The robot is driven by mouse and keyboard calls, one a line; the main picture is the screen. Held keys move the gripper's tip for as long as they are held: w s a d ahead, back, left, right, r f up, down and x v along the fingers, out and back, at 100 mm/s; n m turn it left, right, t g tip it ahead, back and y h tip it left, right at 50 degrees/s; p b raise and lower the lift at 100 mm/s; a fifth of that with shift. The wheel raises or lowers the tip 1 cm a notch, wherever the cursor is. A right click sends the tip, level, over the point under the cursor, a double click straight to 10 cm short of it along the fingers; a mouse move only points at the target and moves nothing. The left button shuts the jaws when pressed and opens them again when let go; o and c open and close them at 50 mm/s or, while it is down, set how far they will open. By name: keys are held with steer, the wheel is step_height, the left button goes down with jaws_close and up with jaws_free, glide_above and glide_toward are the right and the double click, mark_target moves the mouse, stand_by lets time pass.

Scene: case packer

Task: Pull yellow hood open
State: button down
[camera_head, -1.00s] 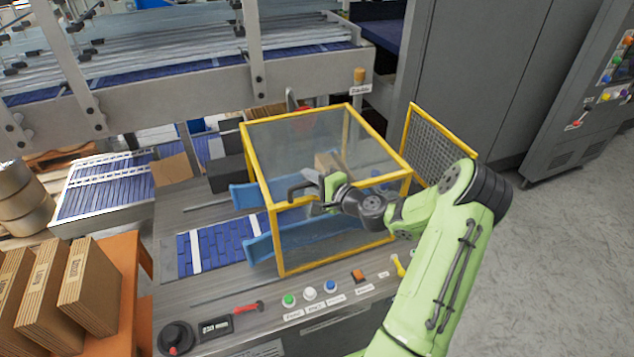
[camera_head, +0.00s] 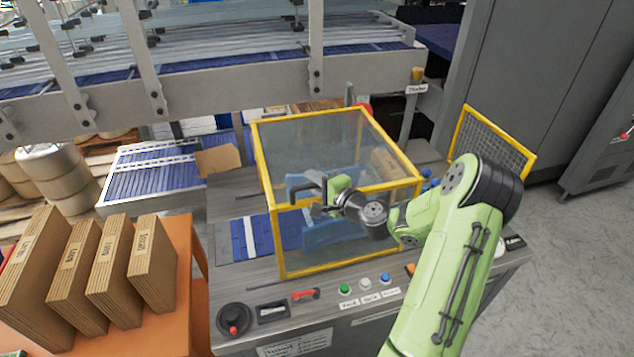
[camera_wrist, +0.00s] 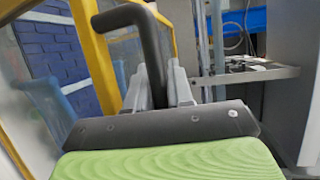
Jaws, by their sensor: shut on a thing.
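The yellow hood (camera_head: 279,243) is a yellow-framed box with clear panels, standing on the grey machine bed. Its dark handle (camera_head: 303,190) sticks out at the front left, below the top edge. My gripper (camera_head: 324,202) is at this handle, in front of the hood. In the wrist view, the bent black handle (camera_wrist: 152,45) rises from between the grey fingers of my gripper (camera_wrist: 158,88), which are shut on it. A yellow hood post (camera_wrist: 92,55) stands just behind it. My arm hides the hood's lower right front.
A console with a green button (camera_head: 345,289), a white button (camera_head: 366,283) and a black knob (camera_head: 233,318) lies in front of the hood. Blue rails (camera_head: 335,232) and a carton (camera_head: 385,162) show through the panels. A yellow mesh guard (camera_head: 493,143) stands right; an orange table (camera_head: 180,270) stands left.

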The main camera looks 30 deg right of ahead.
steer(key=shift+f, duration=0.1)
steer(key=c, duration=1.1)
jaws_free()
steer(key=shift+d, duration=0.1)
steer(key=b+v, duration=0.2)
steer(key=v, duration=1.4)
